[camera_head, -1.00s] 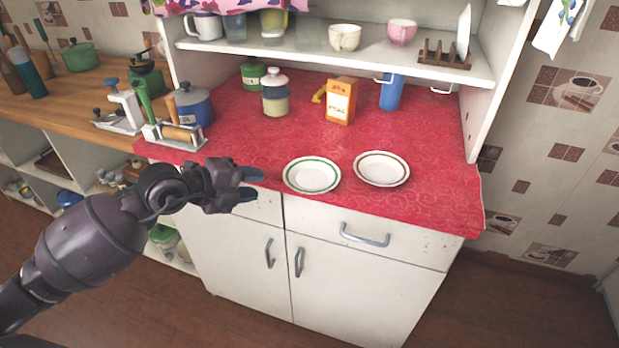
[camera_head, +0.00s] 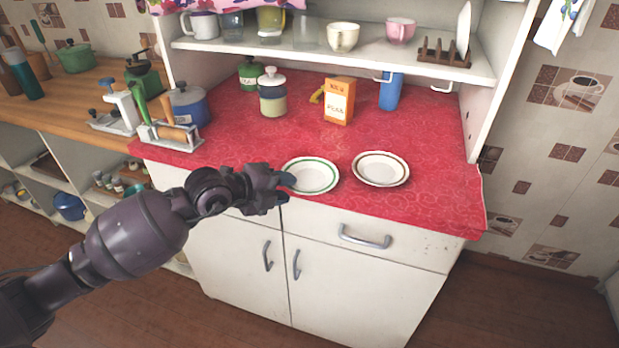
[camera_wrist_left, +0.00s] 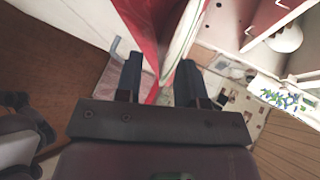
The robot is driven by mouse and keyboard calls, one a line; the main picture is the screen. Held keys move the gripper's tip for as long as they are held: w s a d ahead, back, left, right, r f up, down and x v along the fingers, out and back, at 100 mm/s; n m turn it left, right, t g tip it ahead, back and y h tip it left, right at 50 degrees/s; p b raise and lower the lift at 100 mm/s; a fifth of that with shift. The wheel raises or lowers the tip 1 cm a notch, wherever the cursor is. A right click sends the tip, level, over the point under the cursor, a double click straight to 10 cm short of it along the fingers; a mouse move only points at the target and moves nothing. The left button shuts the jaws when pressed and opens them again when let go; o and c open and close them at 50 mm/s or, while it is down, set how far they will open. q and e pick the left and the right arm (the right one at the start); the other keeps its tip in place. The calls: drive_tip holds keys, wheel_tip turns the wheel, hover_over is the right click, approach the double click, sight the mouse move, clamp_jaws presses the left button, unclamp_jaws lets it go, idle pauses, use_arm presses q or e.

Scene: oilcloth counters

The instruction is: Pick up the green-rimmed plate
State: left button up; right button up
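The green-rimmed plate (camera_head: 312,176) lies on the red oilcloth near the counter's front edge; its left edge is partly hidden by my gripper. My left gripper (camera_head: 287,188) is at the plate's left front edge. In the left wrist view the fingers of this gripper (camera_wrist_left: 160,82) are apart, with the red cloth edge and the plate's rim (camera_wrist_left: 183,35) in line with the gap between them. I cannot tell whether a finger touches the plate. My right gripper is not in view.
A brown-rimmed plate (camera_head: 381,169) lies close on the right. An orange box (camera_head: 338,102), a blue cup (camera_head: 390,93), a lidded jar (camera_head: 272,96) and a blue pot (camera_head: 189,105) stand farther back. A shelf with cups (camera_head: 343,37) overhangs the back.

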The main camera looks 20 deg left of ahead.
use_arm(q)
clamp_jaws()
wheel_tip(320, 180, up, 20)
drive_tip(key=p, duration=0.3)
idle(0.8)
